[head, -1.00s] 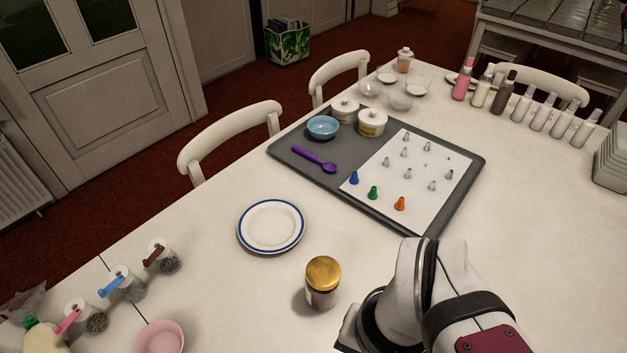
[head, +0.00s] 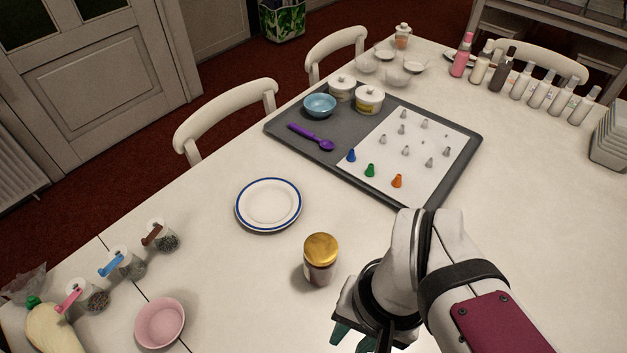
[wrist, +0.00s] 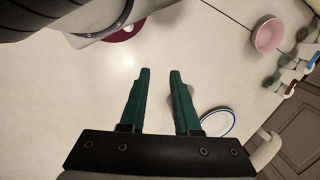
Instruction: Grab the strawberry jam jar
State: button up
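The jam jar (head: 319,270) has a gold lid and a dark body with a pale label. It stands upright on the white table, in front of the blue-rimmed plate, in the head view. My gripper (head: 354,341) is at the bottom edge of the head view, to the right of the jar and nearer the camera, apart from it. In the wrist view its two green fingers (wrist: 160,71) are spread, with only bare table between them. A small pale brownish shape shows beside the right finger there; I cannot tell whether it is the jar.
The blue-rimmed plate (head: 268,204) lies behind the jar. A pink bowl (head: 160,322) and several small shaker jars (head: 128,263) stand to the left. A grey tray (head: 455,178) with bowls, a purple spoon and piping tips lies farther back. Table around the jar is clear.

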jog(key=o, duration=1)
jog(key=n+t+h, duration=0.8)
jog(key=n+h, duration=0.5)
jog(key=n, duration=1.7)
send_near(320, 258)
jog(key=a+f, duration=0.3)
jog(key=a, duration=0.1)
jog(key=shift+n, duration=0.3)
jog(key=x, duration=1.5)
jog(key=shift+s+d, duration=0.1)
jog(key=shift+d, duration=0.2)
